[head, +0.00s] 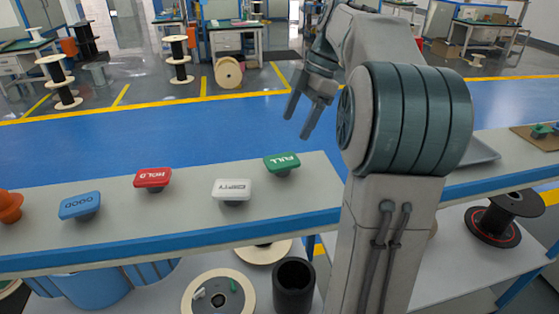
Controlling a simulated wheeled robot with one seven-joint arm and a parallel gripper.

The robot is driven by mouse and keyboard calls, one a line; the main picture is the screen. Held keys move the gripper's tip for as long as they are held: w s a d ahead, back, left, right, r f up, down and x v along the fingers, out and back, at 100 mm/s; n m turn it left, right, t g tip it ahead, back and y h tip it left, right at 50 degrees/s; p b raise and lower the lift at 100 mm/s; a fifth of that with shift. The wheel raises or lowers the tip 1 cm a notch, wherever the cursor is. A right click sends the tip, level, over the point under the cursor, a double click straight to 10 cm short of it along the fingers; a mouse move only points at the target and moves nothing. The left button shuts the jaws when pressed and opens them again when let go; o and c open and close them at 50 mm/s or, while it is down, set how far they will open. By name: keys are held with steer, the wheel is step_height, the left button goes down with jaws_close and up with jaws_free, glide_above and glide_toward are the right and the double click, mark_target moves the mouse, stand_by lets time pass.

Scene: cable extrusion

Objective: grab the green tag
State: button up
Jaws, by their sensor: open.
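The green tag (282,162), marked "FULL", stands on a short dark base on the bench, at the right end of a row of tags. To its left are a white tag (231,188) marked "EMPTY", a red tag (153,178) marked "HOLD" and a blue tag (80,205) marked "GOOD". My gripper (298,122) is open and empty. Its two fingers point down, and in the picture they are above and slightly right of the green tag, apart from it. How high it is over the bench I cannot tell.
The grey bench (190,222) has bare room around the tags. An orange object (10,206) stands at its left end. A grey tray (480,152) lies on the right, partly behind my arm. Spools and a black cup (293,285) sit on the lower shelf.

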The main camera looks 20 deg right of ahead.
mark_target(283, 160)
steer(key=x, duration=0.5)
steer(key=shift+a+f, duration=0.15)
steer(key=shift+f, duration=0.1)
steer(key=p+x, duration=0.1)
steer(key=x, duration=0.1)
steer(key=s+x, duration=0.1)
steer(key=x, duration=0.1)
steer(key=shift+f+p, duration=0.1)
steer(key=shift+p, duration=0.25)
steer(key=shift+w+a+f, duration=0.1)
steer(key=shift+a+f, duration=0.05)
steer(key=shift+f, duration=0.45)
steer(key=c, duration=1.1)
